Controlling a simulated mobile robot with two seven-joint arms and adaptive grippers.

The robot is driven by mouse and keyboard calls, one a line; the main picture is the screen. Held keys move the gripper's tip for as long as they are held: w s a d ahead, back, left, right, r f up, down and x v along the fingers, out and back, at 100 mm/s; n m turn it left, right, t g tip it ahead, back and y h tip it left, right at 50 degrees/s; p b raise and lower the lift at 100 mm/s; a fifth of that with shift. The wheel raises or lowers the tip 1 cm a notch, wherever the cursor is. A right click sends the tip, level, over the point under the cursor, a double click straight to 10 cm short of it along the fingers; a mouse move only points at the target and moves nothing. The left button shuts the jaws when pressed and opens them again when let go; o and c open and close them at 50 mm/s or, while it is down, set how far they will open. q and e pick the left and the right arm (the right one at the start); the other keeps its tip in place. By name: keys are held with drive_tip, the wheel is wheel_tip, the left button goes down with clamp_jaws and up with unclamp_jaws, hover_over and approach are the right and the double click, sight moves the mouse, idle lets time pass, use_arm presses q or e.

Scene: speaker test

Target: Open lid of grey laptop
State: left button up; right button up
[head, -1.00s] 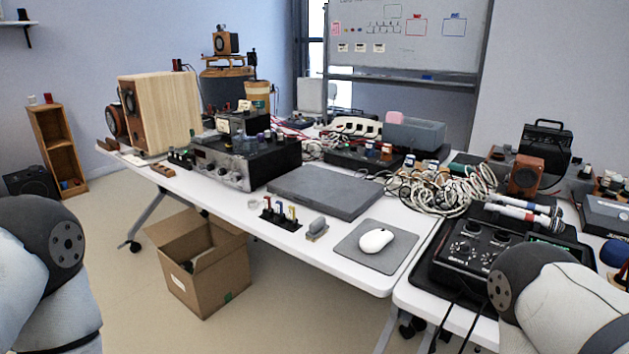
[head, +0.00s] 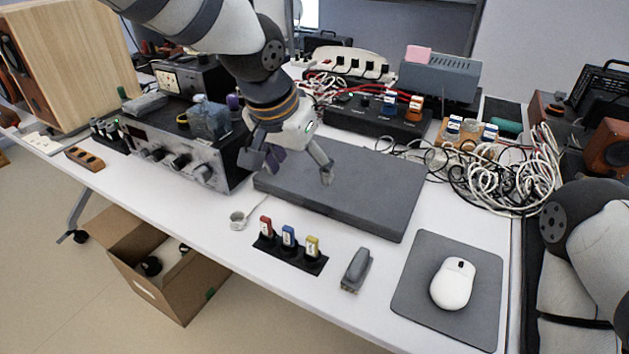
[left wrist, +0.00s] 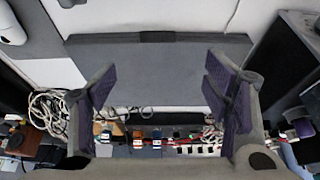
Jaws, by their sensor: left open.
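The grey laptop (head: 365,200) lies flat and closed on the white table in the head view. In the left wrist view, the laptop (left wrist: 150,65) lies beyond my fingers, with a small darker strip in the middle of its upper edge. My left gripper (head: 291,172) is open, its fingers spread above the left part of the laptop lid. I cannot tell from the head view whether they touch it. In the left wrist view, the open gripper (left wrist: 158,88) has nothing between its purple-padded fingers. My right arm shows at the right edge, but its gripper is out of view.
A silver amplifier (head: 180,150) stands close to the laptop's left. Connectors in a black holder (head: 290,252), a grey stapler-like object (head: 356,269) and a white mouse (head: 453,283) on a pad lie in front. Tangled cables (head: 505,165) lie to the right.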

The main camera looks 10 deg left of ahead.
sight(317, 206)
use_arm(q)
drive_tip(key=x, duration=0.3)
drive_tip(key=b+x, duration=0.1)
drive_tip(key=x, duration=0.6)
drive_tip(key=shift+s+d+f+b, duration=0.15)
drive_tip(key=shift+d+f+b, duration=0.05)
drive_tip(key=shift+f+b, duration=0.2)
drive_tip(key=shift+w+d+f, duration=0.1)
drive_tip(key=shift+w+f, duration=0.2)
drive_tip(key=shift+f, duration=0.15)
use_arm(e)
drive_tip(key=s+f, duration=0.2)
drive_tip(key=shift+s+d+f+g, duration=0.15)
drive_tip(key=shift+s+f+g, duration=0.05)
drive_tip(key=shift+s+g, duration=0.2)
use_arm(q)
drive_tip(key=shift+c, duration=0.2)
